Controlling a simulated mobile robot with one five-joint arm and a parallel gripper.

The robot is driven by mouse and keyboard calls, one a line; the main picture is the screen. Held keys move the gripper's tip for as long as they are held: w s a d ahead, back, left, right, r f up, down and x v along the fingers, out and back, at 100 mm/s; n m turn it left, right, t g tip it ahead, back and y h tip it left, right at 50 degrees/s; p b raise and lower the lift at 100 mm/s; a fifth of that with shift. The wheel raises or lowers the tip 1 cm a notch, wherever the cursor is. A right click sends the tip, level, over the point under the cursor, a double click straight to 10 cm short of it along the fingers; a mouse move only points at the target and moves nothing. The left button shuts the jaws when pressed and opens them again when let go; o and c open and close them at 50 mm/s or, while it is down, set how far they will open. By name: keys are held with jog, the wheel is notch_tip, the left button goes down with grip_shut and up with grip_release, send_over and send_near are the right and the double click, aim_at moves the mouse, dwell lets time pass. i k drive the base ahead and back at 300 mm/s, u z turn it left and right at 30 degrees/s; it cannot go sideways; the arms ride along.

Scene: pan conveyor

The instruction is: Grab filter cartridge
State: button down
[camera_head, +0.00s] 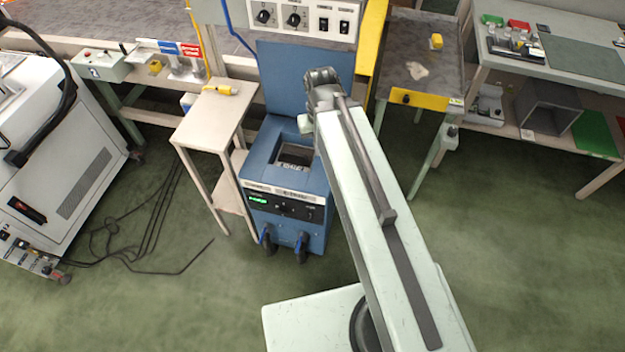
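A blue cabinet (262,152) stands in the middle with its lid (288,75) raised. In its top opening sits a dark, ribbed block with a pale label (293,156), which may be the filter cartridge; I cannot be sure. My pale green arm reaches up from the bottom right, and its dark far joint is in front of the raised lid. The arm passes close to the right side of the opening in the picture. The fingers of my gripper do not show, so its hold and its distance from the block cannot be seen.
A small beige side table (208,117) with a yellow tool (220,90) stands left of the cabinet. A white machine (70,165) is further left, with black cables (150,215) on the floor. Workbenches stand at the right. Green floor is clear at the lower left and right.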

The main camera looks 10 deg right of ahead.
aim_at(298, 158)
jog(key=z, duration=0.05)
jog(key=k, duration=0.5)
jog(key=u, duration=0.2)
jog(key=i, duration=0.85)
jog(key=z, duration=0.05)
jog(key=k, duration=0.45)
jog(key=u, duration=4.15)
jog(key=k, duration=1.7)
